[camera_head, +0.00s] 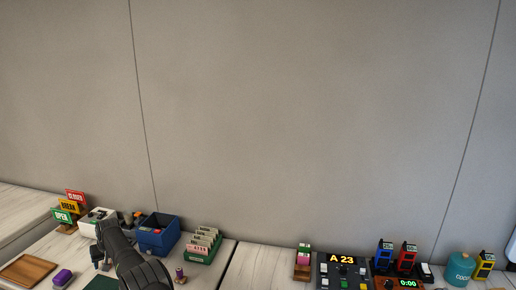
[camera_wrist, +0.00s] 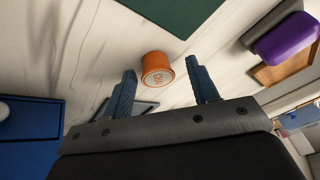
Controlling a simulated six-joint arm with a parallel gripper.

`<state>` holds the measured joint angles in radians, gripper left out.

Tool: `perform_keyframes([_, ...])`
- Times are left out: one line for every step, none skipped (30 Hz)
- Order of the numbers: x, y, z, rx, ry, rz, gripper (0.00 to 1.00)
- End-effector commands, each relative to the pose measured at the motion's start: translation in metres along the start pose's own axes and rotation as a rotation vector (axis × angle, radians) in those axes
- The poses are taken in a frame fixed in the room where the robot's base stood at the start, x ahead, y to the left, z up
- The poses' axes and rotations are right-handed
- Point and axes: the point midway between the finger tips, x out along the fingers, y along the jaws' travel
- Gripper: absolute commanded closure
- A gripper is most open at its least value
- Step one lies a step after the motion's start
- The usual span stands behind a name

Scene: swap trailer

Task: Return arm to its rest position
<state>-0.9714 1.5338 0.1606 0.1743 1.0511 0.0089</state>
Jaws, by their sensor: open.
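My gripper (camera_wrist: 163,78) shows in the wrist view with its two dark blue fingers spread apart. No object is between the finger pads. An orange round piece (camera_wrist: 156,66) with pale lettering on its top stands on the white table just beyond the fingertips, apart from them as far as I can see. In the head view my dark arm reaches over the left table (camera_head: 215,275), and the gripper's fingers cannot be made out clearly there.
A blue bin (camera_head: 157,238) and a green card rack (camera_head: 203,246) stand right of my arm. Colored signs (camera_head: 68,207) stand at left. A purple block (camera_head: 63,277) and a wooden tray (camera_head: 28,270) lie in front. A counter display (camera_head: 343,260) stands on the right table.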

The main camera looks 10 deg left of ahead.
Motion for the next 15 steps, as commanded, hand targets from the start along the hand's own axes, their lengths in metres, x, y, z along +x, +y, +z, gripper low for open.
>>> perform_keyframes([-0.002, 0.0, -0.001, 0.0, 0.001, 0.0, 0.46])
perform_keyframes([-0.002, 0.0, -0.001, 0.0, 0.001, 0.0, 0.46])
perform_keyframes([-0.002, 0.0, -0.001, 0.0, 0.001, 0.0, 0.46])
perform_keyframes([-0.002, 0.0, -0.001, 0.0, 0.001, 0.0, 0.46])
perform_keyframes([-0.002, 0.0, -0.001, 0.0, 0.001, 0.0, 0.46])
perform_keyframes([-0.002, 0.0, -0.001, 0.0, 0.001, 0.0, 0.46])
perform_keyframes([-0.002, 0.0, -0.001, 0.0, 0.001, 0.0, 0.46])
perform_keyframes([-0.002, 0.0, -0.001, 0.0, 0.001, 0.0, 0.46])
perform_keyframes([-0.002, 0.0, -0.001, 0.0, 0.001, 0.0, 0.46])
perform_keyframes([-0.003, 0.0, -0.001, 0.0, 0.001, 0.0, 0.46])
perform_keyframes([-0.004, 0.0, -0.001, 0.0, 0.001, 0.0, 0.46])
perform_keyframes([-0.006, -0.001, -0.002, 0.0, 0.001, 0.0, 0.46])
perform_keyframes([-0.007, -0.001, -0.002, 0.0, 0.001, 0.0, 0.46])
perform_keyframes([-0.009, 0.0, -0.002, 0.0, 0.001, 0.0, 0.46])
perform_keyframes([-0.012, 0.0, -0.002, 0.0, 0.001, 0.0, 0.46])
